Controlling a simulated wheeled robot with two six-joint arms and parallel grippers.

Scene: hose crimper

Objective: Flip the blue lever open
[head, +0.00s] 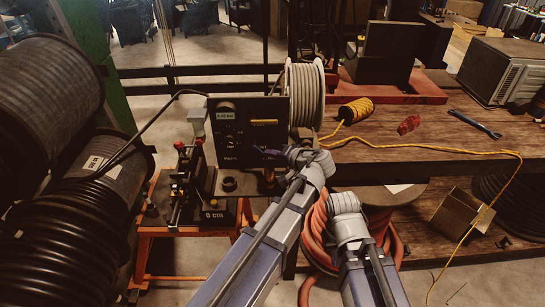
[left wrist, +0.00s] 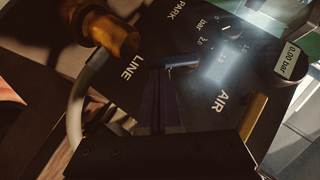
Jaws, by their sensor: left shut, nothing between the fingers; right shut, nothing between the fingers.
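In the left wrist view a small dark blue bar (left wrist: 181,62), which looks like the blue lever, lies across the black panel (left wrist: 215,75) between the words LINE, PARK and AIR. My left gripper (left wrist: 160,72) is shut and empty, its fingertips right at the bar; I cannot tell whether they touch. In the head view my left gripper (head: 268,152) is in front of the control panel (head: 240,107), and the lever cannot be made out separately there. My right arm's wrist shows in front of the orange hose, but its gripper fingers are hidden.
A brass fitting (left wrist: 112,35) with a grey hose and a brass bar (left wrist: 254,117) stand close to my left gripper. A hose reel (head: 306,94) is right of the panel. The wooden bench (head: 440,135) holds yellow cord (head: 356,110) and a wrench (head: 475,124).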

